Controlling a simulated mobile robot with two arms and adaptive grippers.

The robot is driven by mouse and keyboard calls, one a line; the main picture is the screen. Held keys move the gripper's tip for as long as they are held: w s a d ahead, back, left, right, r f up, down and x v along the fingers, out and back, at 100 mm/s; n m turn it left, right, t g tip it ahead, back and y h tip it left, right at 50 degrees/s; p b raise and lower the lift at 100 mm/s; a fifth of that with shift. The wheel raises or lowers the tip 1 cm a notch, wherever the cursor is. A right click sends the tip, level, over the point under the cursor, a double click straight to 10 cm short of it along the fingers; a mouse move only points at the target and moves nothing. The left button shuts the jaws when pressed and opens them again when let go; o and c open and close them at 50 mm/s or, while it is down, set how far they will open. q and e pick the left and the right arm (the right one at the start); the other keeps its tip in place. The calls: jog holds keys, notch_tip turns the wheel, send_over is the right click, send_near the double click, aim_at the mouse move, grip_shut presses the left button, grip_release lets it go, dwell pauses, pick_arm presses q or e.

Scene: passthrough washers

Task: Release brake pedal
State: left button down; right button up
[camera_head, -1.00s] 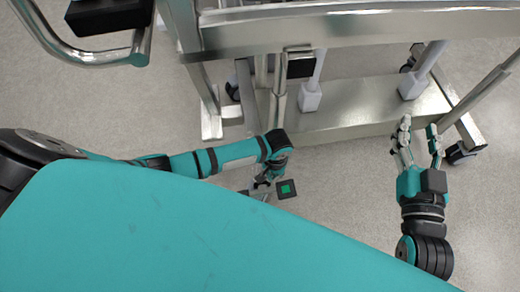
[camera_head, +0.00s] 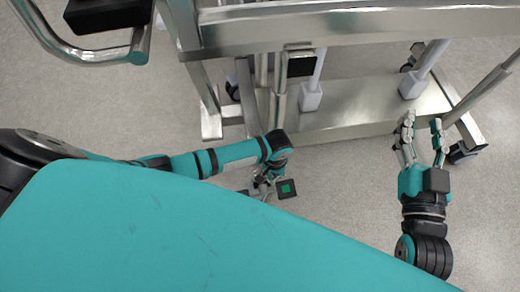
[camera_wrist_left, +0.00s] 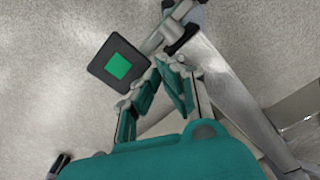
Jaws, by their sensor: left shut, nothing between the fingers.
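The brake pedal shows as a black square pad with a green centre (camera_head: 287,189), low above the floor at the middle of the head view. In the left wrist view the same green-marked pad (camera_wrist_left: 118,65) lies just left of my fingers. My left gripper (camera_head: 264,181) is shut and empty, right beside the pad on its left; whether it touches the pad I cannot tell. Its fingers (camera_wrist_left: 165,62) also show in the left wrist view, close to a metal bar. My right gripper (camera_head: 423,122) is open and empty, in front of the cart's right side.
A steel cart frame (camera_head: 350,28) with a low base plate (camera_head: 360,108) and castors stands across the top. A curved handle rail (camera_head: 100,55) is at upper left. A dark piece (camera_wrist_left: 58,165) shows at the wrist view's lower left. Floor between the arms is clear.

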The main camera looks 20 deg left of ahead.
pick_arm(q)
jog(key=shift+f+b, duration=0.45)
jog(key=shift+f, duration=0.45)
pick_arm(e)
jog(key=shift+s+a+r+t+y, duration=0.15)
jog(key=shift+r+t, duration=0.25)
jog(key=shift+r, duration=0.25)
jog(key=shift+s+r+t+y, duration=0.1)
jog(key=shift+r+t+y, duration=0.1)
jog(key=shift+r+t, duration=0.35)
jog(key=shift+s+a+r+t+y, duration=0.15)
jog(key=shift+r+t, duration=0.1)
jog(key=shift+r, duration=0.55)
